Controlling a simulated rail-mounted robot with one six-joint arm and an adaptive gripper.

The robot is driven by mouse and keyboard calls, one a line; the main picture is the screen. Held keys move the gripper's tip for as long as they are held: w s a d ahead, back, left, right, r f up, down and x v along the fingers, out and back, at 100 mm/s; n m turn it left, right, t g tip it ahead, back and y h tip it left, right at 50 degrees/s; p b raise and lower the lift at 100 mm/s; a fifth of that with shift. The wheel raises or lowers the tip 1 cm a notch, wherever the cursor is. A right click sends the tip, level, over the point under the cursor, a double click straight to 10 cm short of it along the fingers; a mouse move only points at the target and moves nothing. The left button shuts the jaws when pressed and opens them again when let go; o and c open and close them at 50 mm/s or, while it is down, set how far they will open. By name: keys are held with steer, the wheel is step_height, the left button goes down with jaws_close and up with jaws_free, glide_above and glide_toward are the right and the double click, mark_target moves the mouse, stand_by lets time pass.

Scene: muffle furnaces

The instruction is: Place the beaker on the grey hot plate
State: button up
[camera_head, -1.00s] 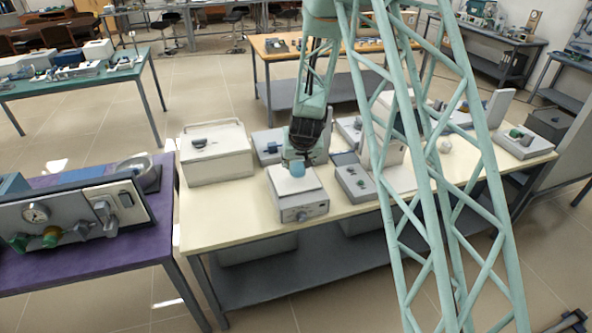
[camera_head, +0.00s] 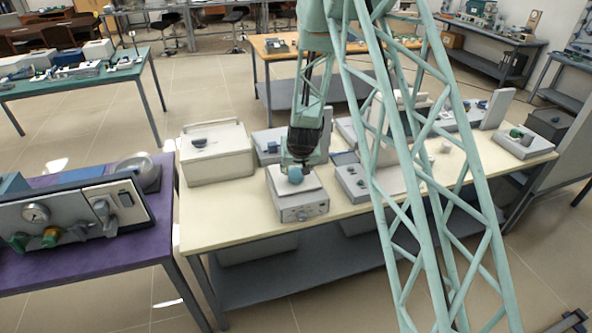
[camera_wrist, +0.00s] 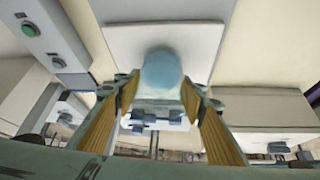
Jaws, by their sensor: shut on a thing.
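The beaker (camera_head: 295,174) is a small blue, rounded shape at the end of my arm. It also shows in the wrist view (camera_wrist: 162,70), in front of my gripper's fingers. My gripper (camera_head: 297,163) is shut on the beaker and points down over the grey hot plate (camera_head: 302,212), a box with a pale flat top and a front panel with knobs. In the wrist view the plate's pale top (camera_wrist: 120,45) lies behind the beaker, with my gripper's yellowish fingers (camera_wrist: 160,95) on either side. I cannot tell whether the beaker touches the plate.
A large white box (camera_head: 215,158) stands left of the hot plate on the cream table (camera_head: 215,222). A grey device with knobs (camera_head: 355,183) stands close on the right. A purple table (camera_head: 80,260) with a control panel is at the left.

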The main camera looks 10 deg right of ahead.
steer(key=shift+f, duration=0.1)
steer(key=o, duration=1)
steer(key=shift+v, duration=0.95)
steer(key=p+v, duration=0.1)
steer(key=v, duration=0.9)
steer(key=shift+a, duration=0.1)
steer(key=shift+r, duration=0.25)
